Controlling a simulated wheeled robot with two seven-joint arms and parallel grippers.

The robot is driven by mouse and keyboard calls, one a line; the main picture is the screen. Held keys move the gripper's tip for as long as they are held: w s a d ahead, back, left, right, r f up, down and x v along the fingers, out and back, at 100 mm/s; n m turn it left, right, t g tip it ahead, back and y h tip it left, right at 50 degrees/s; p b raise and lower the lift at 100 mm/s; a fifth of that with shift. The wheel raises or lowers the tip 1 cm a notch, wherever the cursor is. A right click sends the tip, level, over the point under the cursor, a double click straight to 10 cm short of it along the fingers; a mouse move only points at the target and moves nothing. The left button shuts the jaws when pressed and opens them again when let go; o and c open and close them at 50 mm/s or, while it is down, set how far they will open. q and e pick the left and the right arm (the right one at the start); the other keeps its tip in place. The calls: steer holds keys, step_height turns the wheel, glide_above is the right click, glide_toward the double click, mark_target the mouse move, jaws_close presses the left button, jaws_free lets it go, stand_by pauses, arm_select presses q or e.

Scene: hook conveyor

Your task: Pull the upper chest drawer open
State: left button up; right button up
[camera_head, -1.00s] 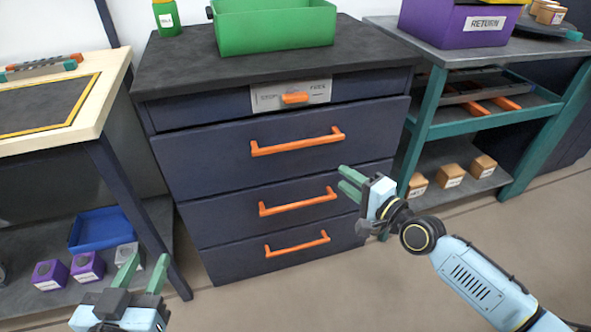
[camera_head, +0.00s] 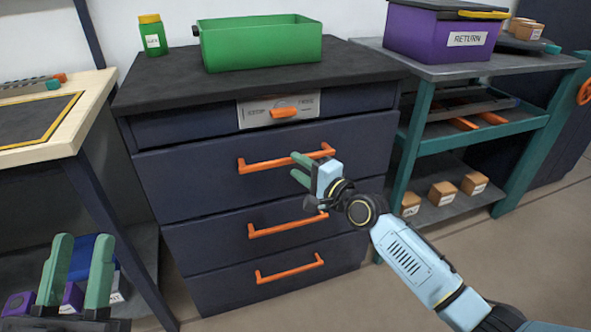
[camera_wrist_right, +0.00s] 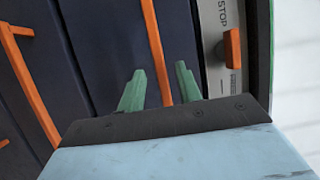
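The dark blue chest (camera_head: 190,185) stands in the middle of the head view, its drawers closed. Its upper drawer has a long orange bar handle (camera_head: 260,164). My right gripper (camera_head: 297,167) is open in front of this handle, near its right half. In the right wrist view, the orange handle (camera_wrist_right: 156,45) runs between the two green fingers of my right gripper (camera_wrist_right: 160,78). Contact with the handle cannot be told. My left gripper (camera_head: 80,240) is open and empty at the lower left, away from the chest.
Above the upper drawer is a labelled plate with a small orange latch (camera_head: 284,112). A green bin (camera_head: 262,48) and a green jar (camera_head: 153,38) stand on top. A wooden table (camera_head: 95,100) is at left, a teal shelf (camera_head: 412,150) at right. Floor before the chest is clear.

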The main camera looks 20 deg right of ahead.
steer(key=shift+x, duration=0.95)
jaws_close()
